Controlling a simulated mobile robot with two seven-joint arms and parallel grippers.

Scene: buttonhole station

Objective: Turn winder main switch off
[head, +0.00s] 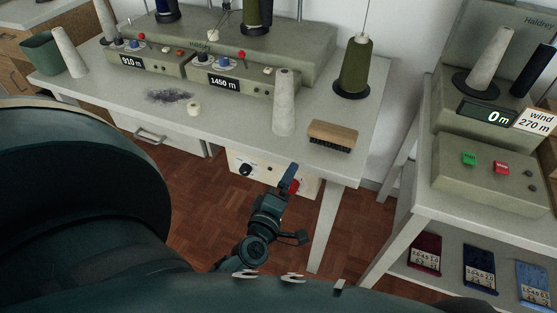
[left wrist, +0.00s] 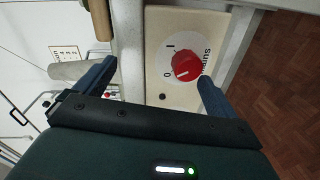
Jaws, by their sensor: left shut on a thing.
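A red rotary knob (left wrist: 187,66) sits on a round white dial marked I and 0, on a cream panel (left wrist: 160,83). Its pale mark seems to point toward the 0. The lettering beside it is partly cut off. In the head view, the panel (head: 269,177) hangs under the table's front edge and the red knob (head: 294,187) shows beside my left gripper (head: 288,180). My left gripper (left wrist: 157,72) is at the knob and shut on it, though its fingers look wide apart, with the knob nearer the right-hand one. My right gripper is not in view.
The grey table (head: 230,115) above carries machines, a brush (head: 333,135) and cones. A black knob (head: 246,169) is left on the panel. At right stands a winder (head: 480,185) with green and red buttons and a display reading 0 m. Open floor lies below.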

